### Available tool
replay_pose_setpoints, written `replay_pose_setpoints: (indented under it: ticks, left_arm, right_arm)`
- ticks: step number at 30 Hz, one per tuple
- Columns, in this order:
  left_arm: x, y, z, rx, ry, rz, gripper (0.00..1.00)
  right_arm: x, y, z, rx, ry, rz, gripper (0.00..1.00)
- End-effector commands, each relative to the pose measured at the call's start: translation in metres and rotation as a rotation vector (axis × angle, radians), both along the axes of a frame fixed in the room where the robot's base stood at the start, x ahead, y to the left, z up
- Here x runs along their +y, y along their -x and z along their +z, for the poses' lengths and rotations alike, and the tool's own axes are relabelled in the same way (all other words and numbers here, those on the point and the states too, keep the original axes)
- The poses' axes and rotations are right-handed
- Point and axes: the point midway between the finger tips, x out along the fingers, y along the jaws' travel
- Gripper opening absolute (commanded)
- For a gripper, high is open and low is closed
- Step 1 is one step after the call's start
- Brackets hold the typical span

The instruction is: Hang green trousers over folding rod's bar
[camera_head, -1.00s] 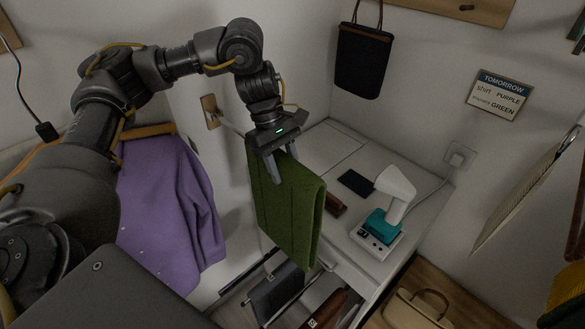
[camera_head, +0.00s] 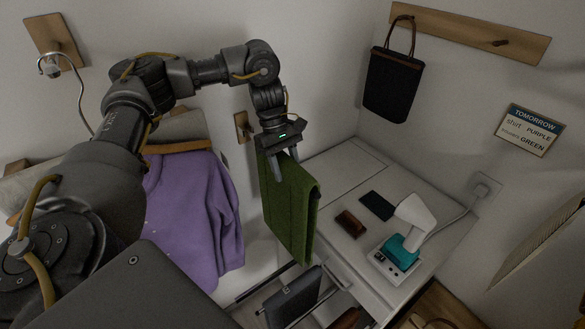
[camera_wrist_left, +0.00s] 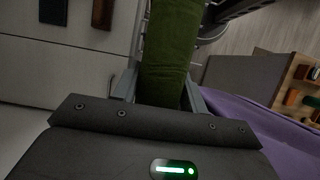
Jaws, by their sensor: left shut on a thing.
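The green trousers (camera_head: 290,213) hang folded from my left gripper (camera_head: 282,163), in front of the white wall and beside the desk. My left gripper is shut on their upper part. In the left wrist view the green cloth (camera_wrist_left: 168,55) runs between the two fingers (camera_wrist_left: 160,92). A small wooden wall plate (camera_head: 243,126), seemingly the folding rod's mount, is just left of the gripper. Its bar is hidden behind the gripper and cloth, so I cannot tell whether the trousers touch it. My right gripper is not in view.
A purple shirt (camera_head: 190,215) hangs at the left. The white desk (camera_head: 335,165) holds a brown wallet (camera_head: 350,223), a dark flat item (camera_head: 377,205) and a white-and-teal device (camera_head: 402,250). A black bag (camera_head: 393,85) hangs from a wall rack. A sign (camera_head: 530,130) is at right.

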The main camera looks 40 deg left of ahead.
Motion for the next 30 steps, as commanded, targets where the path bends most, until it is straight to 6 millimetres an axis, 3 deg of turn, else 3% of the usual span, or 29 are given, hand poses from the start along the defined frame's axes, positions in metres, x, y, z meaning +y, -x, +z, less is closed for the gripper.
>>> replay_pose_setpoints:
  ticks: [10,15,27,28,30]
  left_arm:
    - [0.027,-0.008,0.002,-0.001,0.0,0.003,0.0]
    - [0.026,-0.008,-0.008,-0.001,0.0,0.0,0.0]
    - [0.026,-0.008,-0.009,-0.002,0.001,0.001,0.0]
    - [0.026,-0.008,-0.009,-0.002,0.001,0.001,0.45]
    - [0.026,-0.008,-0.009,-0.001,0.0,0.0,0.54]
  right_arm:
    - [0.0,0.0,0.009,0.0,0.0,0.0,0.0]
    - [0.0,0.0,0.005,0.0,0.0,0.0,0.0]
    - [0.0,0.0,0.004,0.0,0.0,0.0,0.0]
    - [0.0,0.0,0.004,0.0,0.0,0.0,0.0]
    - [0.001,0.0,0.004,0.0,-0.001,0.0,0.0]
